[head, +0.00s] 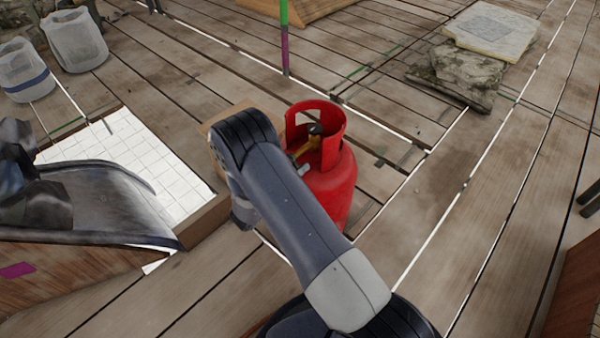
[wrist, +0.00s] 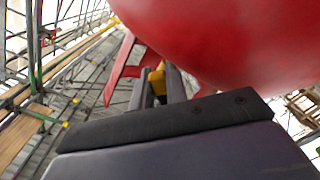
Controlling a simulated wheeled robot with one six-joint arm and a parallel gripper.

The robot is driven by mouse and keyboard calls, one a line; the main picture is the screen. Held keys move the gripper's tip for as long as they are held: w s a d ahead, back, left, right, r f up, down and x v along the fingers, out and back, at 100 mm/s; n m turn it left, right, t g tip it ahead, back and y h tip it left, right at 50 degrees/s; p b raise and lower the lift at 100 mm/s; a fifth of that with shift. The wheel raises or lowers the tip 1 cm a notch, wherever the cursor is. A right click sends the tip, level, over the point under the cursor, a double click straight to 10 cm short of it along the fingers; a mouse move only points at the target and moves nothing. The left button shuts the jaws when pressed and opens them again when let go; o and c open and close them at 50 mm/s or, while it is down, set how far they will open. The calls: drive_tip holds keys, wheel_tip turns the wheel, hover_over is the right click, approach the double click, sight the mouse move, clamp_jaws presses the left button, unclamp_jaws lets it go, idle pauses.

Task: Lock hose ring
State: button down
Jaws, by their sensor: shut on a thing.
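A red gas cylinder (head: 335,180) stands upright on the plank floor, with a cut-out collar around its top. A yellow fitting, which I take for the hose ring (head: 308,146), shows inside the collar opening. The cylinder's body (wrist: 220,40) fills the upper right of the wrist view, and part of its collar (wrist: 120,68) is at left. My gripper (wrist: 159,82) is shut on the yellow hose ring (wrist: 157,78) between its fingers. In the head view my arm hides most of the gripper. Whether the ring is locked cannot be seen.
A white tiled panel (head: 125,150) with a wooden edge lies left of my arm. Two pale buckets (head: 75,40) stand at the far left. Stone slabs (head: 455,75) lie at the back right. A green and purple pole (head: 285,40) stands behind the cylinder.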

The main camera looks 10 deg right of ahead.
idle(0.5)
drive_tip(key=c, duration=1.4)
unclamp_jaws()
